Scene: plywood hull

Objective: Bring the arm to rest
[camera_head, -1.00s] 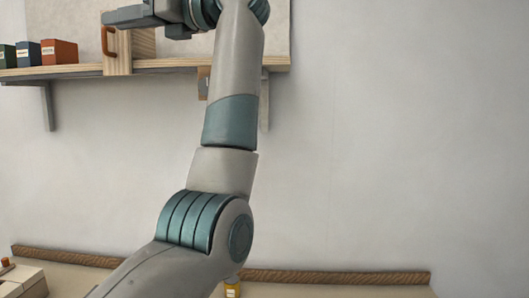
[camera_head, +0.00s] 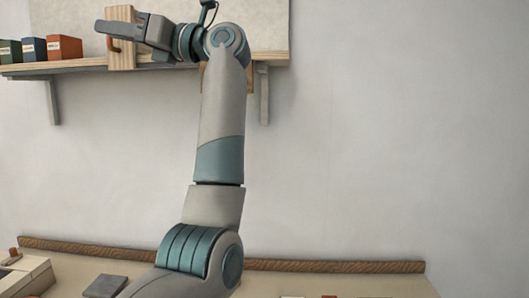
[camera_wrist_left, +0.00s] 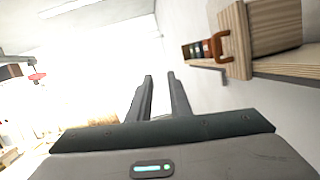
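My left arm (camera_head: 222,115) rises from the bottom of the head view and bends left at the wrist, in front of the wall shelf. My left gripper (camera_head: 103,28) points left, in front of a pale wooden box (camera_head: 122,57) with a brown handle. In the left wrist view its two fingers (camera_wrist_left: 160,76) stand apart with an empty gap between them. The wooden box (camera_wrist_left: 236,35) is to the right of the fingers there, clear of them. My right gripper is not in view.
The wall shelf (camera_head: 180,64) carries a red box (camera_head: 64,48), a blue box (camera_head: 34,49) and a green box (camera_head: 10,51). Below, a worktop with a brown back edge (camera_head: 330,266) bears a flat grey item (camera_head: 105,286). The wall at right is bare.

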